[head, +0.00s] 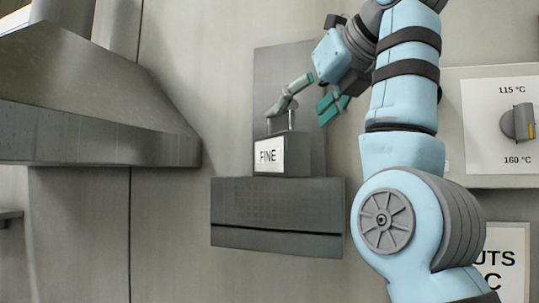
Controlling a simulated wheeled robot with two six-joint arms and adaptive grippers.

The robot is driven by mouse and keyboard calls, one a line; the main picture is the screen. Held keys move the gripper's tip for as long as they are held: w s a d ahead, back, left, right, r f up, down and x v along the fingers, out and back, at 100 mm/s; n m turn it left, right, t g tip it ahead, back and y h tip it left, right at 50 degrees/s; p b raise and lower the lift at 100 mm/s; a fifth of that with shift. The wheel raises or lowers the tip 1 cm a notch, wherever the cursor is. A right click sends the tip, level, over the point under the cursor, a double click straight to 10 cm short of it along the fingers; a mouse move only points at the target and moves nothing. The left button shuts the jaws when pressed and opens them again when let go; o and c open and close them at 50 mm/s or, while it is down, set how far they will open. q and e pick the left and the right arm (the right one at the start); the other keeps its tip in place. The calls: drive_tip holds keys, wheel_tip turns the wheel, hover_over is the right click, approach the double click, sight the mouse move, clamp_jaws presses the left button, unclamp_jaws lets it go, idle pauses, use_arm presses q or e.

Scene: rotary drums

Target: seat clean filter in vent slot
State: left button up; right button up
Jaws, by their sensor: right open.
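A grey block-shaped filter labelled FINE (305,153) stands upright at the top of a dark grey wall box (278,205), which looks like the vent housing. How deep the filter sits in a slot cannot be seen. A small handle (281,121) rises from the filter's top. My right gripper (298,113) is open, just above the filter, with one teal finger close to the handle and the other apart to the right. Whether a finger touches the handle is unclear. My left gripper is not in view.
A dark flat panel (278,70) is on the wall behind the filter. A large metal hood (90,105) juts out at left. A temperature dial (518,122) and a lettered sign (505,255) are at right, the sign partly hidden by my arm.

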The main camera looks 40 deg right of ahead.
sight(290, 125)
drive_tip(key=p+x, duration=0.1)
drive_tip(key=x, duration=0.2)
drive_tip(key=shift+w+d+p, duration=0.2)
drive_tip(key=shift+w+p, duration=0.05)
drive_tip(key=shift+p, duration=0.05)
drive_tip(key=x, duration=0.4)
drive_tip(key=shift+a+f+p, duration=0.2)
drive_tip(key=shift+a+p, duration=0.1)
drive_tip(key=shift+p, duration=0.1)
drive_tip(key=p+x, duration=0.2)
drive_tip(key=shift+w+r+p, duration=0.1)
drive_tip(key=shift+w+p, duration=0.15)
drive_tip(key=shift+p, duration=0.05)
drive_tip(key=shift+s+d+f, duration=0.1)
drive_tip(key=shift+s+f, duration=0.15)
drive_tip(key=shift+f, duration=0.05)
drive_tip(key=shift+c, duration=0.2)
drive_tip(key=c, duration=0.3)
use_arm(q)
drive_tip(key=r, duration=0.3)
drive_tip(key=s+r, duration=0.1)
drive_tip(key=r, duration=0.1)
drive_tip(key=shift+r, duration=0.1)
use_arm(e)
drive_tip(key=shift+w, duration=0.1)
drive_tip(key=c, duration=1.1)
